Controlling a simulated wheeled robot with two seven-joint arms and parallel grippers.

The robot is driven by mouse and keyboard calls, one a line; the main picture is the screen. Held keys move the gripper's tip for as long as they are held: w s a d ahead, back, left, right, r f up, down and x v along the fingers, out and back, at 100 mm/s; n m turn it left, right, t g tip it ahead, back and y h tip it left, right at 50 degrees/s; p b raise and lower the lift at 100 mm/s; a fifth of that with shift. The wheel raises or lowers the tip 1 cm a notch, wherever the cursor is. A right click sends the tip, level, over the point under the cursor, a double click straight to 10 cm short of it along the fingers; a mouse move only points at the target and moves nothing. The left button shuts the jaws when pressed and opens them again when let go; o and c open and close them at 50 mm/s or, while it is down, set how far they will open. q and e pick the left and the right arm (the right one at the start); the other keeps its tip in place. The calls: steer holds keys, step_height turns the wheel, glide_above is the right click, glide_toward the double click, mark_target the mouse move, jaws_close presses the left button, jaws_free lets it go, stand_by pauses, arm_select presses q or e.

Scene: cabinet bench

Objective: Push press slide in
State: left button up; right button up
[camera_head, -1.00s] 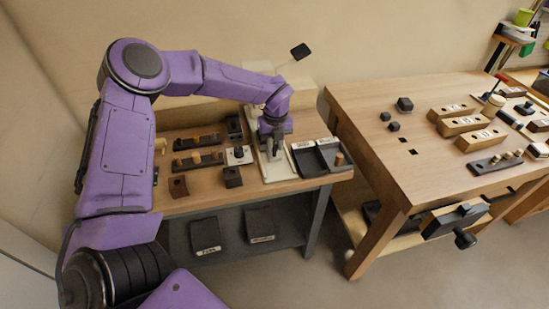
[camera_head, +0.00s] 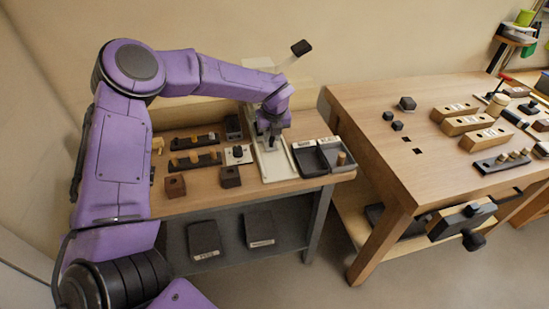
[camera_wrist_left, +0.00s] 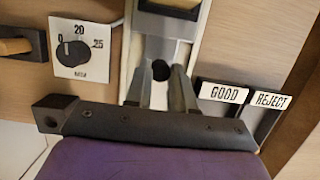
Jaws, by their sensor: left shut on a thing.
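The press (camera_head: 275,165) is a pale, upright-backed unit with a flat track running toward the front edge of the left bench. In the wrist view the track (camera_wrist_left: 180,50) runs away from my gripper, with a dark opening at its far end. My left gripper (camera_head: 271,141) points down over the track. Its two fingers (camera_wrist_left: 161,88) are shut on a small dark round knob (camera_wrist_left: 160,69) on the slide. The fingers hide much of the slide. My right gripper is in neither view.
A dial plate (camera_wrist_left: 81,47) sits left of the track. GOOD (camera_wrist_left: 222,92) and REJECT (camera_wrist_left: 271,101) trays stand close on its right. Dark racks with pegs (camera_head: 195,160) and loose dark blocks (camera_head: 230,176) lie to the left. Another bench (camera_head: 370,130) stands at the right.

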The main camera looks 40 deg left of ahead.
arm_select(q)
steer(key=shift+w+a+f+b, duration=0.1)
steer(key=shift+w+a+b, duration=0.25)
steer(key=shift+b, duration=0.45)
steer(key=shift+w+a+t+y+b, duration=0.3)
steer(key=shift+t+y+b, duration=0.1)
steer(key=shift+b, duration=0.15)
steer(key=shift+r, duration=0.4)
steer(key=o, duration=0.8)
steer(key=shift+f, duration=0.1)
steer(key=shift+c, duration=0.2)
steer(key=shift+f, duration=0.1)
steer(key=p+v, duration=0.4)
steer(key=v, duration=0.3)
